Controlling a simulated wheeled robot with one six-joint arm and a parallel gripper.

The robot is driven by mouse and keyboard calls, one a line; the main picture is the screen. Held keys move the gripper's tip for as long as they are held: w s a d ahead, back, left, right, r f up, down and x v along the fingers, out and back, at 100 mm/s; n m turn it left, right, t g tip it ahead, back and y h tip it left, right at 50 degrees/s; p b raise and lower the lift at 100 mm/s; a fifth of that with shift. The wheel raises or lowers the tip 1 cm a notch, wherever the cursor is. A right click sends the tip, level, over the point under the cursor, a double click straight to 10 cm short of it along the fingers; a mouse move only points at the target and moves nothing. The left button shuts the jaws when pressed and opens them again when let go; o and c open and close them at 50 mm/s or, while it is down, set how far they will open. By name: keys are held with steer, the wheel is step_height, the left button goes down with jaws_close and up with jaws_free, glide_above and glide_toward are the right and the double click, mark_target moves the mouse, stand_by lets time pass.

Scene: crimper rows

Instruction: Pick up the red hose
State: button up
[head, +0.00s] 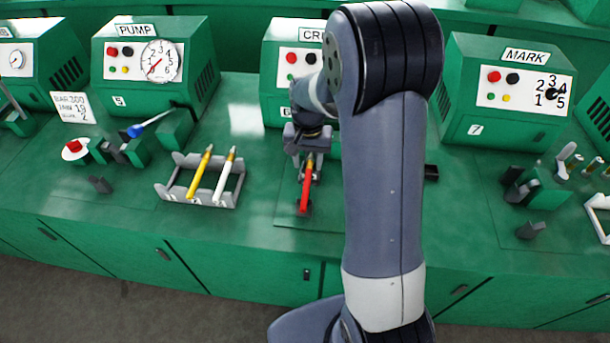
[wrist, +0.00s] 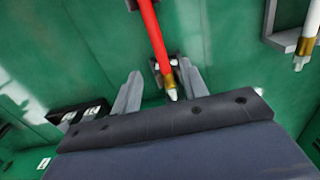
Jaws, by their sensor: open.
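The red hose (head: 306,193) lies on the green bench in front of the crimper machine, its gold-coloured end pointing towards the machine. In the wrist view the red hose (wrist: 153,38) runs down from the top edge, and its brass end with a pale tip reaches between my fingers. My gripper (head: 309,166) is over the machine end of the hose. In the wrist view my gripper (wrist: 160,82) is open, one finger on each side of the hose, with gaps on both sides. My arm hides part of the crimper.
A grey rack (head: 226,200) to the left holds a yellow hose (head: 200,173) and a white hose (head: 224,175). The pump machine (head: 150,70) stands behind left, the mark machine (head: 505,95) to the right. The bench between rack and red hose is clear.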

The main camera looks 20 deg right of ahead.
mark_target(308, 178)
steer(key=shift+w+f+p, duration=0.2)
steer(key=shift+f+p, duration=0.6)
steer(key=shift+f, duration=2.55)
jaws_close()
